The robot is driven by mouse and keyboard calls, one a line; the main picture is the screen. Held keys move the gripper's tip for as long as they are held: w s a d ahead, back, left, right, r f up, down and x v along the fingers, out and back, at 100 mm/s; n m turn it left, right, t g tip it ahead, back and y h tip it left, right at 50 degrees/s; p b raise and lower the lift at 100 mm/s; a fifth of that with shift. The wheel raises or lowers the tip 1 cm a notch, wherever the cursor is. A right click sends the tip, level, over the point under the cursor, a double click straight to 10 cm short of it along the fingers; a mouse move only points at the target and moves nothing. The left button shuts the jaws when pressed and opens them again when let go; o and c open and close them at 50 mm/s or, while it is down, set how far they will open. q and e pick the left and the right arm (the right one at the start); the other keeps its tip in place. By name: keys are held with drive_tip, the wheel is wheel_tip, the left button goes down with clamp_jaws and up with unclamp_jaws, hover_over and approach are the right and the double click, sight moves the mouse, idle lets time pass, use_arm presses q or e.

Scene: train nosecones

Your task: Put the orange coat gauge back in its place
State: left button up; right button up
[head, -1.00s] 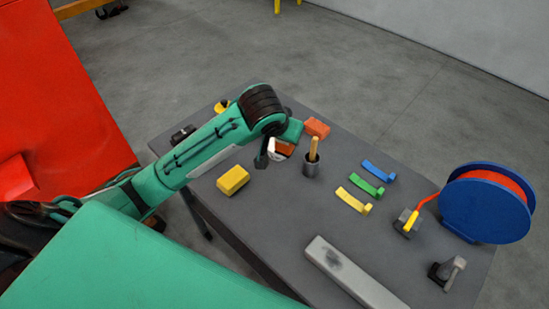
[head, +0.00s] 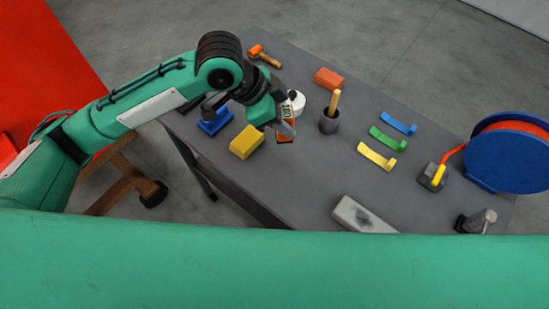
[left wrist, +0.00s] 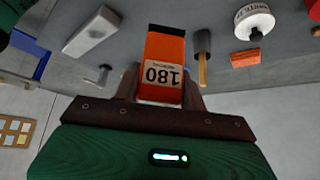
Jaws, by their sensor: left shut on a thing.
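My left gripper (head: 282,124) is shut on the orange coat gauge (left wrist: 165,48), holding it above the grey table (head: 310,170). In the left wrist view the gauge is orange with a dark face and a white label reading 180, upside down there. In the head view the gauge (head: 285,137) is mostly hidden by the fingers; only a bit of orange and the label show. A blue piece (head: 215,127) with a dark part on it sits on the table left of the gripper, partly covered by my arm. My right gripper is not in view.
Near the gripper are a yellow block (head: 247,142), a dark cup (head: 329,123) with a wooden handle, a white round item (head: 298,103) and an orange block (head: 328,78). Coloured hooked strips (head: 377,156), a blue reel (head: 510,155) and a grey bar (head: 360,215) lie rightward.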

use_arm(q)
wheel_tip(320, 180, down, 16)
drive_tip(key=p, duration=0.3)
drive_tip(key=shift+f, duration=0.5)
drive_tip(key=shift+f, duration=0.2)
drive_tip(key=o, duration=1.1)
drive_tip(key=shift+c, duration=0.2)
